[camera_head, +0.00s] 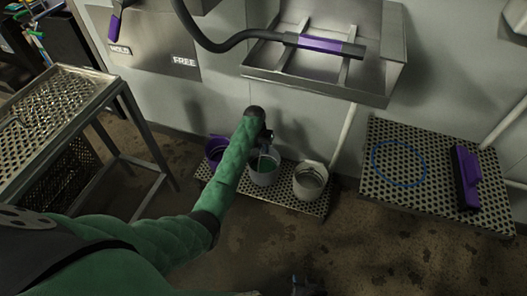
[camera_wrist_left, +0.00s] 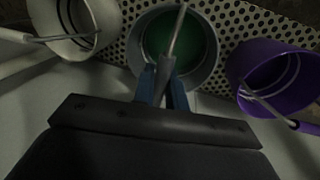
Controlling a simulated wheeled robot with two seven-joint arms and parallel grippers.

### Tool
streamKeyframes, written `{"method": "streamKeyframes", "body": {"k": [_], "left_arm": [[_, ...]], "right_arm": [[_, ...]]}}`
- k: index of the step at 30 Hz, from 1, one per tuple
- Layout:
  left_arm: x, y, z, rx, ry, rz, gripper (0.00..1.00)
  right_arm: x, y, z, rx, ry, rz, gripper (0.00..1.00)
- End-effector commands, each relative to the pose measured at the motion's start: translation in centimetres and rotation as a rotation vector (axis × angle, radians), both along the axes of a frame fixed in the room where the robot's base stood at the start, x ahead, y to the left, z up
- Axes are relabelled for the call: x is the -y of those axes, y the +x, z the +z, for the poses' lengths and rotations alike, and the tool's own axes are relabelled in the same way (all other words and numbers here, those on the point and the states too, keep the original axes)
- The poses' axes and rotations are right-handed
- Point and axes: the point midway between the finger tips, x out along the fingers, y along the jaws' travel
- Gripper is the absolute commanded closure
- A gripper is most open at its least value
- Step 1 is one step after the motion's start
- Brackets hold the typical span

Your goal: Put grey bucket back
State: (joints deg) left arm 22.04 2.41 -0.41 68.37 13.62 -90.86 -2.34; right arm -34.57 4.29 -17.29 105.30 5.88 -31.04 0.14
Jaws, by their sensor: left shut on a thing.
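The grey bucket (camera_head: 264,177) has a green inside and is upright, at the middle place of a low perforated shelf (camera_head: 311,208). It also shows in the left wrist view (camera_wrist_left: 206,72). My left gripper (camera_head: 265,146) is above it, and its blue fingers (camera_wrist_left: 166,92) are shut on the bucket's thin handle. I cannot tell whether the bucket's base touches the shelf. Part of my right gripper (camera_head: 308,288) shows at the bottom edge of the head view, too dark and cut off to read.
A purple bucket (camera_head: 214,158) stands left of the grey one and a whitish bucket (camera_head: 309,186) right of it, both close. A steel sink (camera_head: 320,72) with a hose is above. A perforated platform (camera_head: 425,205) holds a blue ring (camera_head: 374,158) and purple brush (camera_head: 466,178). A rack (camera_head: 120,88) stands left.

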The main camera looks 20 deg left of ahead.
Motion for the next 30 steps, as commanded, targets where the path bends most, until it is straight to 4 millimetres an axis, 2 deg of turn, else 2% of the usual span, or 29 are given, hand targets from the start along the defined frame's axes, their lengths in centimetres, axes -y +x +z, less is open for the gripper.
{"method": "streamKeyframes", "body": {"k": [4,15,16,19,30], "left_arm": [[0.0,0.1,-1.5,0.001,0.0,0.001,1.0],[0.0,0.1,-1.7,0.002,0.0,0.0,1.0],[0.0,0.0,-1.8,0.0,0.0,0.0,0.83],[0.0,0.0,-1.8,0.0,0.0,0.0,0.65],[0.0,0.0,-1.4,0.0,0.0,0.0,0.65]], "right_arm": [[-0.1,0.0,-0.3,0.0,0.001,-0.001,0.65],[-0.1,-0.1,-0.2,0.0,0.001,-0.001,0.65],[-0.1,-0.1,-0.3,0.0,0.001,-0.001,0.65],[-0.1,-0.1,-0.3,0.0,0.001,-0.001,0.65],[0.0,-0.1,-0.3,0.0,-0.001,-0.001,0.65]]}}
